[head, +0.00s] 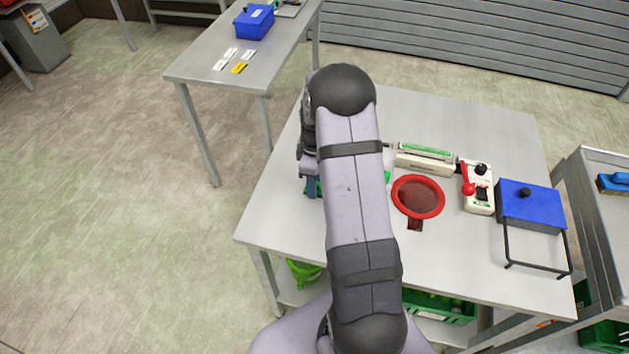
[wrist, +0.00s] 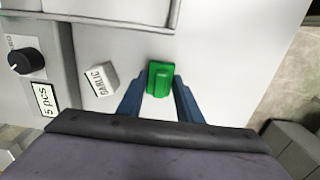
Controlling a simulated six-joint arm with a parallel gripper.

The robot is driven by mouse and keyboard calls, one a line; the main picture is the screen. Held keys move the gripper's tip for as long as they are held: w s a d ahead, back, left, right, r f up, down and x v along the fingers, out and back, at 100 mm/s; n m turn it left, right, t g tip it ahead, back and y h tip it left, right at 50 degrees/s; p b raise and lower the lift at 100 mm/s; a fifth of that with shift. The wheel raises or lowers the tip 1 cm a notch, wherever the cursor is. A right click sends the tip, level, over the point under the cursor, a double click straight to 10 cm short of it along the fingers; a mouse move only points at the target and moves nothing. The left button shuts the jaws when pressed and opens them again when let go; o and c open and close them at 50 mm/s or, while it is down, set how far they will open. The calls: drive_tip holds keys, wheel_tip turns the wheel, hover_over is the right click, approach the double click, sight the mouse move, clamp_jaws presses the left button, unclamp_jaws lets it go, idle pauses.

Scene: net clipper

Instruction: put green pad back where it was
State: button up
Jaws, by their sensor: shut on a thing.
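The green pad (wrist: 160,78) is a small bright green block with a raised middle, seen in the wrist view between my fingertips. My gripper (wrist: 158,84) has its blue fingers on either side of the pad, shut on it. Pale grey surface lies behind the pad; I cannot tell whether the pad touches it. In the head view my gripper (head: 312,188) is at the left part of the metal table (head: 270,220), partly hidden by my arm. Green shows beside it there, mostly hidden.
In the wrist view a white GARLIC tag (wrist: 98,80) and a box with a black knob (wrist: 26,61) are left of the pad. A red-rimmed sieve (head: 418,197), a sealer (head: 425,158), a red-levered device (head: 478,190) and a blue box (head: 530,205) stand right of my arm.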

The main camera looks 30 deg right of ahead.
drive_tip(key=shift+f, duration=0.15)
drive_tip(key=o, duration=0.9)
drive_tip(key=shift+o, duration=0.2)
wheel_tip(320, 180, up, 12)
drive_tip(key=b, duration=0.4)
drive_tip(key=s+a+f+m, duration=0.3)
drive_tip(key=s+a+m, duration=0.6)
drive_tip(key=s+a, duration=0.7)
drive_tip(key=s, duration=0.4)
drive_tip(key=shift+s+f, duration=0.15)
drive_tip(key=shift+a, duration=0.1)
